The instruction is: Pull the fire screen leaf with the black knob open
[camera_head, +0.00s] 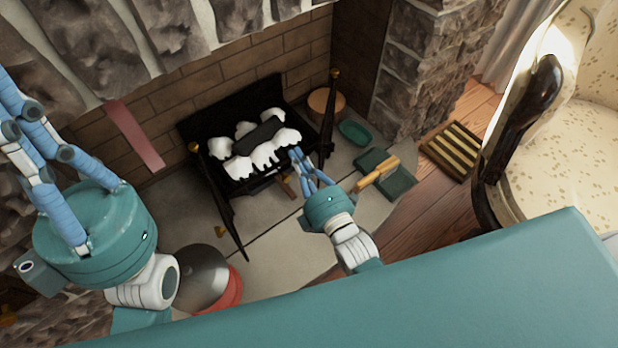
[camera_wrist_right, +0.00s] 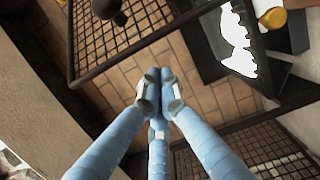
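Part of a dark-framed mesh panel, a fire screen leaf (camera_wrist_right: 138,22), crosses the top of the right wrist view. A dark round knob (camera_wrist_right: 112,9) shows on its upper part, cut by the picture edge. My right gripper (camera_head: 296,155) is in front of the grate in the head view. In the wrist view its fingertips (camera_wrist_right: 160,90) lie close together below the mesh, with nothing seen between them. I cannot tell if they touch each other. My left gripper (camera_head: 20,115) is at the far left, its fingers spread and empty, some tips cut off.
A second mesh panel (camera_wrist_right: 265,145) shows at lower right in the wrist view. A black grate (camera_head: 187,130) holds white log-like pieces (camera_head: 284,137). Brass-topped andirons (camera_head: 328,125) flank it. A green tray (camera_head: 397,182), a slatted box (camera_head: 452,150) and an armchair (camera_head: 560,150) stand at right.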

